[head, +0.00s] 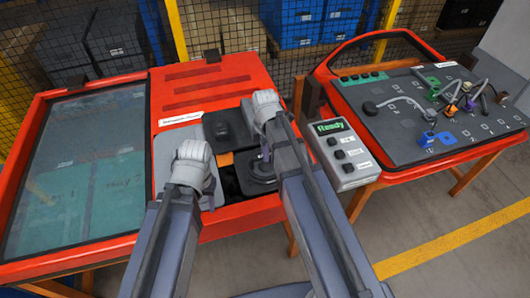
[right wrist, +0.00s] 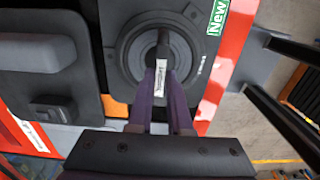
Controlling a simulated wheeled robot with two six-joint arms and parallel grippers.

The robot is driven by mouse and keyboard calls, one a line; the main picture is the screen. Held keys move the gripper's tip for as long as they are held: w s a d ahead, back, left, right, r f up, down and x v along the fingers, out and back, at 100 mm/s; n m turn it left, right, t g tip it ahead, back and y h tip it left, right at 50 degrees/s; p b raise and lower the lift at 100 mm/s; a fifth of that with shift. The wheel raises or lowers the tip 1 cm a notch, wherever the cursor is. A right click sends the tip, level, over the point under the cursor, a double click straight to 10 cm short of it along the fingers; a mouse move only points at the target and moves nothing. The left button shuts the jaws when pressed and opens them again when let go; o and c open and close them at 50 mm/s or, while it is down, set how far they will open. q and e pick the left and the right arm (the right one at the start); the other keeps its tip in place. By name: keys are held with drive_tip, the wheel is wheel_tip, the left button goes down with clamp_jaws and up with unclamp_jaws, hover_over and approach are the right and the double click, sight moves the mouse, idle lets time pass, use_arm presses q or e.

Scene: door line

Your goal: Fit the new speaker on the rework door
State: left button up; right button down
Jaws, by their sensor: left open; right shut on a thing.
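The rework door (head: 215,85) is the red door at left, with a large window and a label. The new speaker (head: 262,183) is a dark round cone on a square frame over the door's lower part. In the right wrist view the speaker (right wrist: 132,88) shows a green "New" tag. My right gripper (right wrist: 162,82) is shut on its central post, which bears a white label. I cannot tell whether the frame is seated flush. My left gripper (head: 192,160) is above the pale grey panel left of the speaker; its fingers are hidden.
A dark pad (head: 230,128) with a raised block lies beside the speaker, near an orange patch. A grey box (head: 342,155) reading "Ready" stands right of the door. Further right, a second red door (head: 345,52) holds cables and coloured connectors. Mesh fencing stands behind.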

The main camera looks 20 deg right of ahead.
use_arm(q)
drive_tip(key=shift+f+b, duration=0.6)
use_arm(e)
drive_tip(key=shift+f, duration=0.6)
drive_tip(key=c, duration=0.8)
unclamp_jaws()
drive_tip(key=shift+o, duration=0.2)
use_arm(q)
wheel_tip(320, 180, up, 8)
drive_tip(key=p, duration=0.7)
drive_tip(key=shift+p, duration=0.4)
use_arm(e)
wheel_tip(320, 180, up, 8)
drive_tip(key=shift+f, duration=0.15)
use_arm(q)
drive_tip(key=shift+f, duration=0.15)
